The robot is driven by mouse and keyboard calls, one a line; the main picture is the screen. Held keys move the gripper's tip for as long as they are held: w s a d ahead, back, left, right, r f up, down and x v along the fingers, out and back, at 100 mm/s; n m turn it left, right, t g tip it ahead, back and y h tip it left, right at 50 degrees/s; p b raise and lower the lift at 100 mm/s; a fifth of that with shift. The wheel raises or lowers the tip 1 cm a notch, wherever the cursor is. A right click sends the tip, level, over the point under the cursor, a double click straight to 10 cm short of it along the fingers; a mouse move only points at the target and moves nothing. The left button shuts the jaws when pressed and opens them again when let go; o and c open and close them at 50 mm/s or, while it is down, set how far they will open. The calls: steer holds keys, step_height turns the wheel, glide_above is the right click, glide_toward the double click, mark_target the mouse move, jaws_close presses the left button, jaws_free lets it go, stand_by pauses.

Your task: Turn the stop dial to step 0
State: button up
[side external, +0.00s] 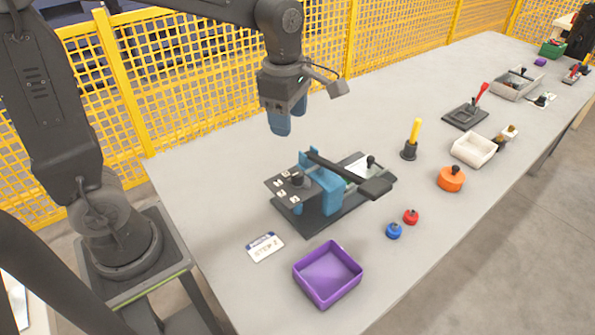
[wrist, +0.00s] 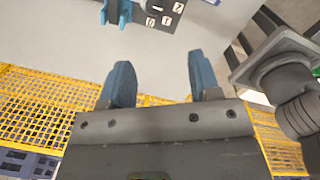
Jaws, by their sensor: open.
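The stop dial is a small black knob (side external: 297,179) on a dark plate (side external: 276,187) with several white number labels. Which label the knob points to is too small to tell. The plate sits beside a blue block (side external: 322,190) on a dark base with a black-handled lever (side external: 345,174). My gripper (side external: 287,121) is above and behind the fixture, clear of the dial. Its blue fingers (wrist: 162,82) are apart and empty.
A printed card (side external: 265,247) and a purple tray (side external: 307,292) lie in front of the fixture. Blue (side external: 393,231) and red (side external: 411,217) knobs, an orange cylinder (side external: 452,180) and a yellow-handled tool (side external: 413,137) stand to the right. A yellow mesh fence (side external: 200,88) runs behind the table.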

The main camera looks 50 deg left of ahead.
mark_target(297, 173)
steer(key=f+n, duration=0.1)
steer(key=f, duration=0.4)
steer(key=w+f+n, duration=0.1)
steer(key=f, duration=0.4)
steer(key=w+f+n, duration=0.1)
steer(key=f, duration=0.4)
steer(key=shift+f+n+g, duration=0.2)
steer(key=shift+n+g, duration=0.1)
steer(key=shift+g, duration=0.1)
steer(key=c, duration=0.9)
